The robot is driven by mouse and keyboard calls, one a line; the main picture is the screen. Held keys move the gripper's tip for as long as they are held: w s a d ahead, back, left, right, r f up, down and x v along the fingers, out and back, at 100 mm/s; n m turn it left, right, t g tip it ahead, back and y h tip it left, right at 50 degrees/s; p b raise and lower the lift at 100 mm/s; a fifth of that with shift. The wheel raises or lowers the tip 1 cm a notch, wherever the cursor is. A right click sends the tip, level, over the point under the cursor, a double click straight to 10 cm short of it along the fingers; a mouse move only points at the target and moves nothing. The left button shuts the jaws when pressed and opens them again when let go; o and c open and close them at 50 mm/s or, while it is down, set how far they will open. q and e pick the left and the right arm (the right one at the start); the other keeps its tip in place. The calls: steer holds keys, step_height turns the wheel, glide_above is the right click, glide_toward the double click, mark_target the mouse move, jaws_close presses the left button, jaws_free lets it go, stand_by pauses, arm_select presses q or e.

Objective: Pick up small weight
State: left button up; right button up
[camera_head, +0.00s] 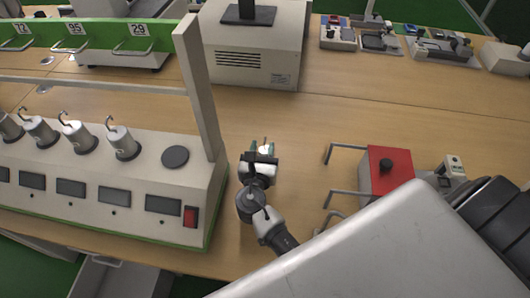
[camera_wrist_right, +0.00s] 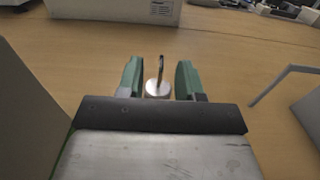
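A small silver weight (camera_wrist_right: 157,88) with a thin upright hook stands on the wooden table. It also shows in the head view (camera_head: 265,147), partly hidden by my gripper. My right gripper (camera_wrist_right: 159,80) reaches low over the table, with its two green-padded fingers on either side of the weight. A narrow gap shows between the weight and each finger, so the gripper is open. The right gripper shows in the head view too (camera_head: 262,148). My left gripper is not in view.
A white test rig (camera_head: 110,195) with several hooked weights (camera_head: 122,143) and an upright post stands close on the left. A red-topped box (camera_head: 388,172) with metal handles is on the right. A grey-white machine (camera_head: 255,50) stands behind. Clear table lies between them.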

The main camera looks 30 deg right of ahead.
mark_target(265, 139)
steer(key=x, duration=0.3)
steer(key=shift+w+d, duration=0.2)
steer(key=shift+d, duration=0.1)
jaws_close()
stand_by(1.2)
